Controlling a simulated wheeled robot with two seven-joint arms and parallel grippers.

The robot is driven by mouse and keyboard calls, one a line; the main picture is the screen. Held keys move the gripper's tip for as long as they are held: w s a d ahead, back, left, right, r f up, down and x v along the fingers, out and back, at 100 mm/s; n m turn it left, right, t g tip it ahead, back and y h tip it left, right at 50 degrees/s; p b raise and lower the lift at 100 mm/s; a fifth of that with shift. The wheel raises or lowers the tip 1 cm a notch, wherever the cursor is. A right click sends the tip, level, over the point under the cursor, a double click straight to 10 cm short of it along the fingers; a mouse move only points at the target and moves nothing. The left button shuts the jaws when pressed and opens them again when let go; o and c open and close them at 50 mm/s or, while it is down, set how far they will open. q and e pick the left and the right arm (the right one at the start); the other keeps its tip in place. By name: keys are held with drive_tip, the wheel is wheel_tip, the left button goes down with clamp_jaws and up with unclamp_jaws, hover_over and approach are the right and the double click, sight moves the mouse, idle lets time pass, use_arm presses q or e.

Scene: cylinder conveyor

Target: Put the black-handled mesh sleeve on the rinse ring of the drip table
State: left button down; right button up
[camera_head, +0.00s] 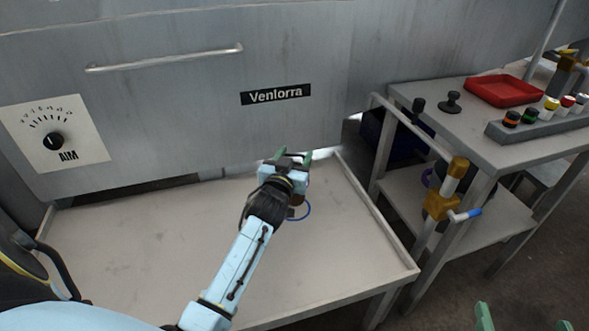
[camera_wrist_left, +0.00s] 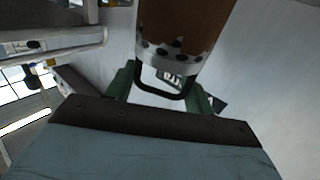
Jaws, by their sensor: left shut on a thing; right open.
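My left gripper (camera_head: 290,158) is shut on the black handle of the mesh sleeve, over the back right part of the drip table (camera_head: 120,230). In the left wrist view the sleeve (camera_wrist_left: 188,25) is a brown cylinder with a pale perforated band, and its black handle (camera_wrist_left: 160,93) lies between the green fingers. In the head view my gripper and wrist hide most of the sleeve. The blue rinse ring (camera_head: 308,210) shows partly beside my wrist; I cannot tell whether the sleeve touches it. My right gripper (camera_head: 524,319) is open and empty at the bottom right.
To the right, a side table (camera_head: 480,145) bears a red tray (camera_head: 503,90), a black knobbed piece (camera_head: 451,102) and a rack (camera_head: 540,127) with several coloured caps. The table's left part is clear.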

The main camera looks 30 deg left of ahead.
use_arm(q)
wheel_tip(320, 180, down, 3)
drive_tip(key=shift+f+b, duration=0.1)
drive_tip(key=shift+b, duration=0.8)
use_arm(e)
wheel_tip(320, 180, up, 8)
drive_tip(key=a+t+y, duration=0.1)
drive_tip(key=t+y, duration=0.1)
drive_tip(key=t, duration=0.3)
drive_tip(key=shift+s+a, duration=0.15)
drive_tip(key=shift+s, duration=0.15)
use_arm(q)
drive_tip(key=shift+f, duration=0.15)
drive_tip(key=c, duration=0.6)
unclamp_jaws()
drive_tip(key=shift+o, duration=0.2)
use_arm(e)
drive_tip(key=shift+r+t, duration=0.15)
drive_tip(key=shift+t, duration=0.15)
